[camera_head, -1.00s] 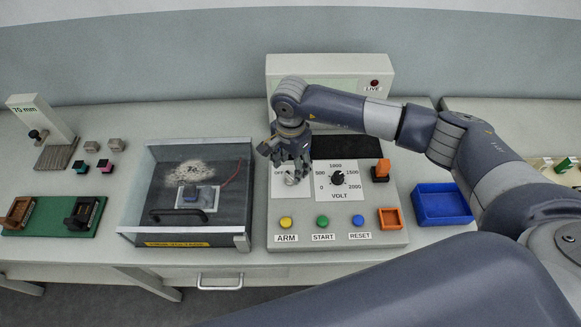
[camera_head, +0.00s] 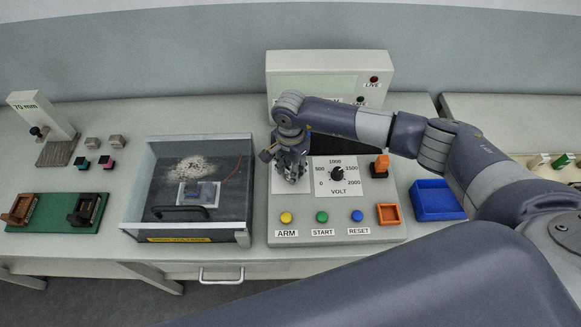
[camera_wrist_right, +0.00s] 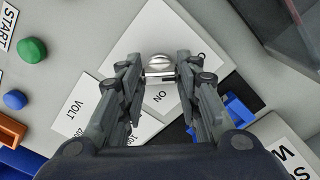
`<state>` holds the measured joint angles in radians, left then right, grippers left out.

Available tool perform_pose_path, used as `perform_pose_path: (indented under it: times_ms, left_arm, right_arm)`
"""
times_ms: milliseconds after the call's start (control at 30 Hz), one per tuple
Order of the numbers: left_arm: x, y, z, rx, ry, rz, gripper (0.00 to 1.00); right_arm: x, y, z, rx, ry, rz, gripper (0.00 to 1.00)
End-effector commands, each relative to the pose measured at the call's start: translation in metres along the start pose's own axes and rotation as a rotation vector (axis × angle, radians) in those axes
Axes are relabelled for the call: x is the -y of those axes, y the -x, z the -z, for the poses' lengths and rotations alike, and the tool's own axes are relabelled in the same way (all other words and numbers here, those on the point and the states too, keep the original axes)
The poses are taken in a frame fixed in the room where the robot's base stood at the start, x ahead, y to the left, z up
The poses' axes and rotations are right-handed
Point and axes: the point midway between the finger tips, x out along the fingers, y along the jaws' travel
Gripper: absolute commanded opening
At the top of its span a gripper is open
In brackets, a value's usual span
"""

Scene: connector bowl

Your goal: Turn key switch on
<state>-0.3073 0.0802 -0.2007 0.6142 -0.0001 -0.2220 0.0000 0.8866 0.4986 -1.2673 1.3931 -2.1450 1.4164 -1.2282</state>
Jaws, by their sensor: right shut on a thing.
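The key switch (camera_wrist_right: 158,64) has a silver round head and sits on a white plate (camera_wrist_right: 165,25) of the grey control panel (camera_head: 258,225). My right gripper (camera_head: 290,177) points down at the panel's upper left and hides most of the switch in the head view. In the wrist view, its two fingers (camera_wrist_right: 157,72) are on either side of the silver key and shut on it. I cannot tell exactly which label the key points to. My left gripper is out of view.
The volt dial (camera_head: 337,174) is right of my gripper, with ARM (camera_head: 286,217), START (camera_head: 322,217) and RESET (camera_head: 357,216) buttons in front. A clear-fronted box (camera_head: 190,190) stands close on the left. A blue tray (camera_head: 437,200) is on the right.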

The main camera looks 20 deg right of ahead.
Motion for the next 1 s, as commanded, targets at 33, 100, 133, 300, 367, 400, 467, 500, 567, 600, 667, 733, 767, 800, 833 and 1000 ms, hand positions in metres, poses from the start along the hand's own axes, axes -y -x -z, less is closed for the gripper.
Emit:
perform_pose_path:
  times_ms: [33,100,133,300,367,400,467,500,567,600,667,733,767,800,833,1000]
  left_arm:
    - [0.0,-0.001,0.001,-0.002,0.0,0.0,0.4]
    - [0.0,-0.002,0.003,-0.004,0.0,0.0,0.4]
    - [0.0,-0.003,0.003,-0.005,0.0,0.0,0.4]
    - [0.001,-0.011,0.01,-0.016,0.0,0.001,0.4]
    - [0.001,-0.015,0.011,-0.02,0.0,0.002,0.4]
    - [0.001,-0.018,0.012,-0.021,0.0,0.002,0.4]
    - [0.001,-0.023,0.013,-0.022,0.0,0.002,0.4]
    - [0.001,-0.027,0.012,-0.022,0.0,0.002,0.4]
    - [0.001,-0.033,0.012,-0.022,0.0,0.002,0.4]
    - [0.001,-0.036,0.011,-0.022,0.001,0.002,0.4]
    - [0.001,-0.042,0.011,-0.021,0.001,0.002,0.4]
    - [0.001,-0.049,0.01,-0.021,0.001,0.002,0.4]
    - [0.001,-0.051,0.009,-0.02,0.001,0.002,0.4]
    - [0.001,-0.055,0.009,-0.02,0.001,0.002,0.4]
    - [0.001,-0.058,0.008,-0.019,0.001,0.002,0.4]
    - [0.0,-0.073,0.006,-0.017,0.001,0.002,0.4]
  right_arm:
    - [0.0,0.0,0.0,0.001,-0.002,0.001,0.08]
    - [0.0,0.0,0.0,0.001,-0.011,0.001,0.08]
    - [0.0,0.0,0.0,0.001,-0.016,0.001,0.08]
    - [0.0,-0.002,0.0,0.0,-0.076,0.001,0.08]
    - [0.0,-0.003,0.0,0.001,-0.11,0.001,0.08]
    - [0.001,-0.003,0.0,0.001,-0.137,0.002,0.08]
    - [0.001,-0.003,-0.001,0.001,-0.182,0.002,0.08]
    - [0.001,-0.003,0.0,0.001,-0.215,0.002,0.08]
    - [0.001,-0.004,0.0,0.0,-0.268,0.002,0.08]
    - [0.001,-0.004,0.0,0.001,-0.306,0.003,0.08]
    - [0.001,-0.004,0.0,0.001,-0.363,0.003,0.08]
    - [0.001,-0.004,0.0,0.001,-0.429,0.002,0.08]
    - [0.001,-0.004,0.0,0.001,-0.458,0.002,0.08]
    - [0.001,-0.004,0.0,0.001,-0.495,0.003,0.08]
    - [0.001,-0.004,0.0,0.001,-0.524,0.003,0.08]
    - [0.001,-0.003,-0.001,0.003,-0.686,0.003,0.08]
